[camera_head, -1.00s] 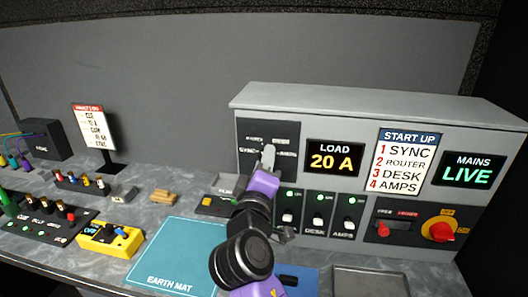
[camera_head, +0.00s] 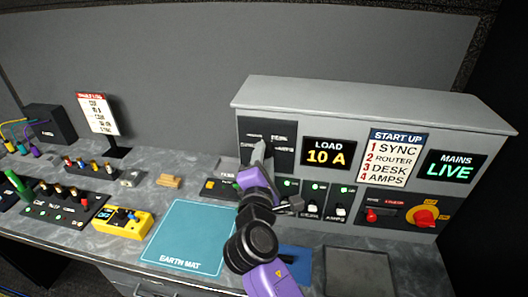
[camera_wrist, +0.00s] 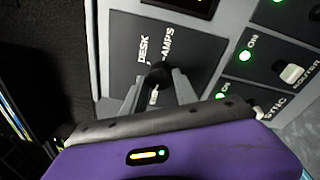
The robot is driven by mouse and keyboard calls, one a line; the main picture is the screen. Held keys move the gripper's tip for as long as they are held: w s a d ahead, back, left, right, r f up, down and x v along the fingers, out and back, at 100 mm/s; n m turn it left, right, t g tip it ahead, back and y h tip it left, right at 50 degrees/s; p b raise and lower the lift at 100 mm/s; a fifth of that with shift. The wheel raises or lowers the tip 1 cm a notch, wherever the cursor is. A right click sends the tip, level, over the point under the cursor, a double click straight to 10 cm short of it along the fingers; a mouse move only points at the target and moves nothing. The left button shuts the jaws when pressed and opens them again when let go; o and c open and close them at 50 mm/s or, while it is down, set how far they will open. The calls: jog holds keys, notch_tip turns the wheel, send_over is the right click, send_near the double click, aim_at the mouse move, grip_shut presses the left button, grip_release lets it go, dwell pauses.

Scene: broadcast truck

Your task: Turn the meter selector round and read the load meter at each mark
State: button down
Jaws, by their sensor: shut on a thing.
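The meter selector is a dark knob (camera_wrist: 160,74) on a black panel (camera_head: 284,138) at the left of the grey cabinet. My gripper (camera_head: 259,149) reaches up to it and hides most of it in the head view. In the wrist view my gripper (camera_wrist: 158,88) has a finger on either side of the knob and is shut on it. The marks DESK and AMPS show beyond the knob there; I cannot tell for sure which mark it points at. The load meter (camera_head: 328,153) right of the panel reads 10 A in yellow.
Below the meter, switches including the AMPS one (camera_head: 342,212) show green lights. A red-and-yellow rotary handle (camera_head: 426,218) is at the lower right. The MAINS display (camera_head: 452,171) reads LIVE. A blue earth mat (camera_head: 190,237) and a yellow meter (camera_head: 123,221) lie on the bench.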

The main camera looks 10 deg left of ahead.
jog(key=shift+f+n, duration=0.1)
jog(key=shift+n, duration=0.8)
jog(key=c, duration=0.9)
grip_release()
jog(key=shift+c, duration=0.2)
jog(key=shift+s, duration=0.1)
jog(key=s+b, duration=0.1)
jog(key=s, duration=0.6)
jog(key=shift+s+d, duration=0.2)
jog(key=shift+s, duration=0.1)
